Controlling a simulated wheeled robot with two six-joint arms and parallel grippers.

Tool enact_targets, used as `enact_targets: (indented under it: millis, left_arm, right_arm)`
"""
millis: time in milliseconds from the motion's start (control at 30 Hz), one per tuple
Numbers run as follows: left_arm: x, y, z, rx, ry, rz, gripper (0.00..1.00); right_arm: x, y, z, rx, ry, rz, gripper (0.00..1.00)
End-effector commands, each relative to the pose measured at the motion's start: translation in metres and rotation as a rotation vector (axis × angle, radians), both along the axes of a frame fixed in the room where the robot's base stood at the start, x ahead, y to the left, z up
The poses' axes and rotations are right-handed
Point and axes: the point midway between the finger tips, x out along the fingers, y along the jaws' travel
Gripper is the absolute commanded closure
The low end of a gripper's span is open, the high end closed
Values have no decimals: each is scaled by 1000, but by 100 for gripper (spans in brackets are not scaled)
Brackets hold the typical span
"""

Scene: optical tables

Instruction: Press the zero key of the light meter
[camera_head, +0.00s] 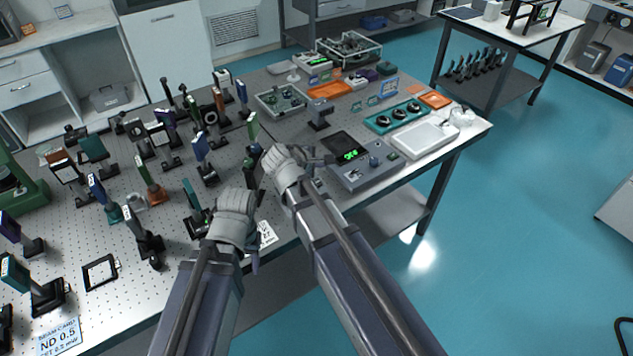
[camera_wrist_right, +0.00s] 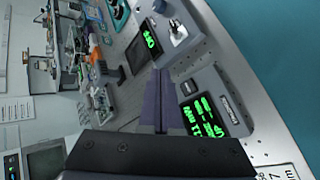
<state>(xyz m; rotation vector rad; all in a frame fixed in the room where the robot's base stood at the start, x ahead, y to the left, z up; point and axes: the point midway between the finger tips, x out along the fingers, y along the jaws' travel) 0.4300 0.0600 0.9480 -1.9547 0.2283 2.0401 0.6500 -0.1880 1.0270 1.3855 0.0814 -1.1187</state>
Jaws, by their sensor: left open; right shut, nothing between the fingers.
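A grey instrument box with a green multi-line display (camera_wrist_right: 205,115) lies right beside my right gripper (camera_wrist_right: 160,75) in the right wrist view; I take it for the light meter. My right gripper is shut and empty, its two purple fingers together; I cannot tell whether they touch the box. In the head view the right gripper (camera_head: 322,159) is beside a grey console (camera_head: 372,172). My left gripper (camera_head: 252,254) is open and empty over the table's front edge, partly hidden by its own wrist.
A dark screen with green digits (camera_head: 346,149) is at the console. A teal tray (camera_head: 396,118) and a white tray (camera_head: 425,137) lie beyond it. Many post-mounted optics crowd the left of the perforated table (camera_head: 95,240). Open floor (camera_head: 520,220) lies to the right.

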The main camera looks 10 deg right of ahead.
Motion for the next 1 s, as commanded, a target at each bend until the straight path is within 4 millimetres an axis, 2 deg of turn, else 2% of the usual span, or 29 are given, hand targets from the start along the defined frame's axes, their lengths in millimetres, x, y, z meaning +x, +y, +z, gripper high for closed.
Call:
enact_targets:
  millis: [267,700,833,1000]
  left_arm:
    - [0,0,-18,0,0,0,50]
    - [0,0,-73,0,0,0,50]
    - [0,0,-82,0,0,0,50]
    - [0,0,-83,0,0,0,50]
  right_arm:
    - [5,2,-18,1,0,-1,100]
    - [23,9,-73,1,-1,-1,100]
    - [26,10,-82,1,0,-1,100]
    - [27,10,-83,1,0,-1,100]
